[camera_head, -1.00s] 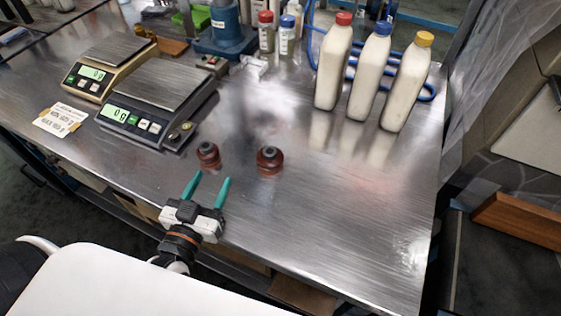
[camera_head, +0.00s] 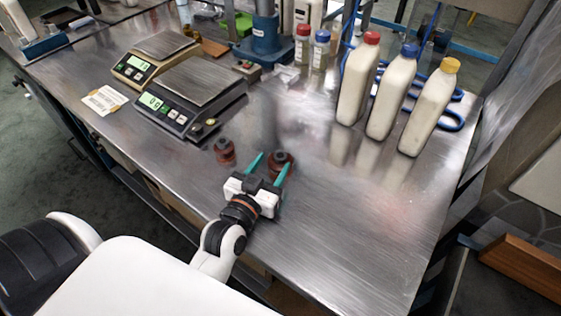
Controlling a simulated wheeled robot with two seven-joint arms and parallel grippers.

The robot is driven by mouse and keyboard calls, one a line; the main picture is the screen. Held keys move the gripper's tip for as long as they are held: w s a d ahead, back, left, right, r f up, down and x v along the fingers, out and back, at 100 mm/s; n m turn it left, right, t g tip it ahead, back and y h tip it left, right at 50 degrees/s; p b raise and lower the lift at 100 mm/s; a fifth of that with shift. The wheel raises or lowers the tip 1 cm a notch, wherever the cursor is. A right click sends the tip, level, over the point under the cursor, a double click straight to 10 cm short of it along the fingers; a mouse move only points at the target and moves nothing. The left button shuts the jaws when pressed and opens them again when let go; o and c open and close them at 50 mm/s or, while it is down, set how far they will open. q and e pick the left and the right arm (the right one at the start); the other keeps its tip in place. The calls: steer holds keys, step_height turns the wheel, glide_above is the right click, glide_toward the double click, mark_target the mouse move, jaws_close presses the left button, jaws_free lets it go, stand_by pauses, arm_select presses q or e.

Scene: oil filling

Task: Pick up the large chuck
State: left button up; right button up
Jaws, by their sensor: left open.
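Two reddish-brown chucks with dark tops stand on the metal table. The large chuck (camera_head: 281,158) is the right one of the two. The smaller chuck (camera_head: 224,151) stands to its left. My left gripper (camera_head: 268,163) is open, with its two teal fingers pointing away from me toward the chucks. Its right finger overlaps the large chuck in the picture and hides part of it. The left finger lies in the gap between the two chucks. I cannot tell whether a finger touches the large chuck. My right gripper is not in view.
Two scales, one gold (camera_head: 136,69) and one black (camera_head: 172,119), stand at the left. Three white bottles with red (camera_head: 356,90), blue (camera_head: 391,95) and yellow (camera_head: 427,112) caps stand at the right. The table's front right is clear.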

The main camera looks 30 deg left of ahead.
mark_target(277, 160)
arm_select(q)
steer(key=w, duration=0.5)
steer(key=shift+f, duration=0.4)
steer(key=shift+s, duration=0.1)
jaws_close()
